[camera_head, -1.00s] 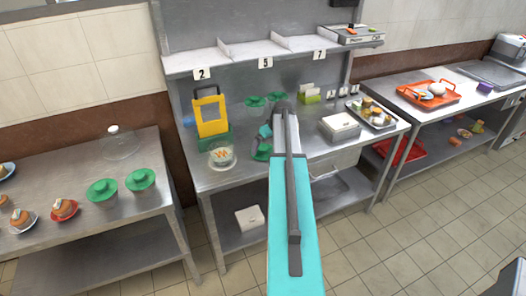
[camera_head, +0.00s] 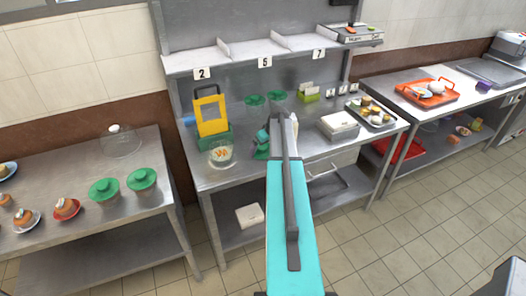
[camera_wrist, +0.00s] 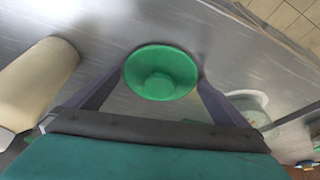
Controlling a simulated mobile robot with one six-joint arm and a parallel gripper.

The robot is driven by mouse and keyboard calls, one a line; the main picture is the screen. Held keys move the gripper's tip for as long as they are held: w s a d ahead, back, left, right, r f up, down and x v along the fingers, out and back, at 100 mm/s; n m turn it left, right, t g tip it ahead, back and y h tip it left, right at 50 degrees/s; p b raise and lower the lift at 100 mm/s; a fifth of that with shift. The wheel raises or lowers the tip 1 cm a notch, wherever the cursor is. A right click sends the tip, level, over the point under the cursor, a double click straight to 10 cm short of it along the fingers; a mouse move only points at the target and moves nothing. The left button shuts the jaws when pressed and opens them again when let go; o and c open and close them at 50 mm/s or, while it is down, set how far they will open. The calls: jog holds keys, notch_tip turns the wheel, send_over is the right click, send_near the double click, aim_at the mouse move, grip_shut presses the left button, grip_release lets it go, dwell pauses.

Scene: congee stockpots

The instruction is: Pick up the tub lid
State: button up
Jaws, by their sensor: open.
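A round green tub lid (camera_wrist: 160,72) with a raised middle knob lies on the steel counter in the wrist view. My gripper (camera_wrist: 161,84) is open, with one dark finger on each side of the lid. The fingertips are close to its rim; I cannot tell whether they touch it. Two more green lids (camera_head: 254,100) (camera_head: 277,96) lie farther back on the same counter.
A glass bowl (camera_head: 221,156) with food stands left of my gripper, before a yellow and green dispenser (camera_head: 210,115). A cream rounded object (camera_wrist: 38,82) lies close on the left in the wrist view. White containers (camera_head: 338,125) and a food tray (camera_head: 371,114) stand to the right.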

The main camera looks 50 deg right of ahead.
aim_at(264, 148)
jog(key=c, duration=0.7)
jog(key=shift+r, duration=0.15)
jog(key=shift+r+b, duration=1.15)
jog(key=shift+r, duration=0.35)
jog(key=s+d+r+b, duration=0.1)
jog(key=s+d+b, duration=0.2)
jog(key=s, duration=1.2)
jog(key=shift+s+d+r+b, duration=0.15)
jog(key=shift+s+r+b, duration=0.2)
jog(key=shift+b, duration=0.6)
jog(key=shift+w, duration=0.1)
